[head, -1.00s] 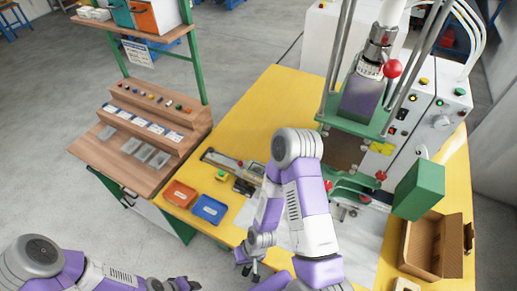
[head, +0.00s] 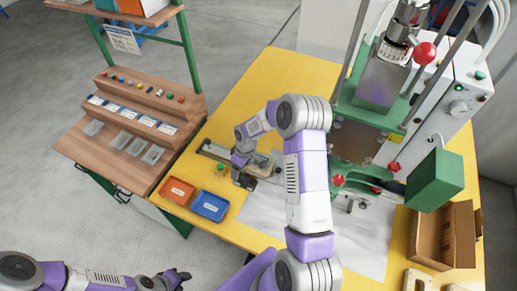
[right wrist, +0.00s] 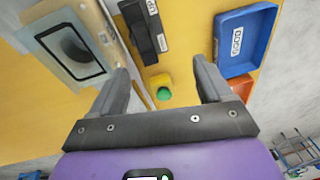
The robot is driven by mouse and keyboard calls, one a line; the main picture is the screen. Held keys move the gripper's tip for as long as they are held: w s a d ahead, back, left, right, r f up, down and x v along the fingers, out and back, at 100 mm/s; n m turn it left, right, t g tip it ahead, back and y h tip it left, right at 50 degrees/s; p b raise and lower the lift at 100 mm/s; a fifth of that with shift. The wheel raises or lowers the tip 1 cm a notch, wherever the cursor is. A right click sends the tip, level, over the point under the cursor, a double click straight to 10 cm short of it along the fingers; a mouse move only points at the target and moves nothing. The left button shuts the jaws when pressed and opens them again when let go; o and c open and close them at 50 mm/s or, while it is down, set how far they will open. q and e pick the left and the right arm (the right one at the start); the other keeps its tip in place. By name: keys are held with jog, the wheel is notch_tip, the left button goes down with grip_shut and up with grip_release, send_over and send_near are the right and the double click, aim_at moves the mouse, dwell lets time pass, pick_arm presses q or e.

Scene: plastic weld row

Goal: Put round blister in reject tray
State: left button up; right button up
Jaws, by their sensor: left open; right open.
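A clear, flat piece with a dark rounded shape in a black frame, which looks like the round blister (right wrist: 75,46), lies on a metal fixture at the upper left of the right wrist view. The orange-red tray (head: 177,190), apparently the reject tray, sits at the table's left edge; a corner of it (right wrist: 241,88) shows behind a finger in the right wrist view. My right gripper (right wrist: 160,66) is open and empty, with the blister left of its fingers. In the head view it (head: 240,172) is over the fixture's front end. My left gripper (head: 178,275) is open and empty, away from the table.
A blue tray labelled GOOD (head: 209,206) sits right beside the orange-red tray. A yellow box with a green button (head: 220,170) stands near the fixture. The green press (head: 365,130) and a cardboard box (head: 433,238) are to the right.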

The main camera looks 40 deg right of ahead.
jog(key=n+h, duration=0.1)
jog(key=h, duration=0.1)
send_near(259, 156)
jog(key=a, duration=0.1)
jog(key=shift+g, duration=0.4)
jog(key=f+b, duration=0.1)
jog(key=f, duration=0.1)
jog(key=f+b, duration=0.4)
jog(key=f, duration=0.1)
jog(key=shift+s+f, duration=0.1)
jog(key=shift+s, duration=0.3)
jog(key=c, duration=0.6)
jog(key=shift+c, duration=0.2)
jog(key=shift+r+p, duration=1.4)
jog(key=shift+r, duration=0.9)
jog(key=shift+r+p, duration=1.7)
jog(key=shift+r, duration=0.85)
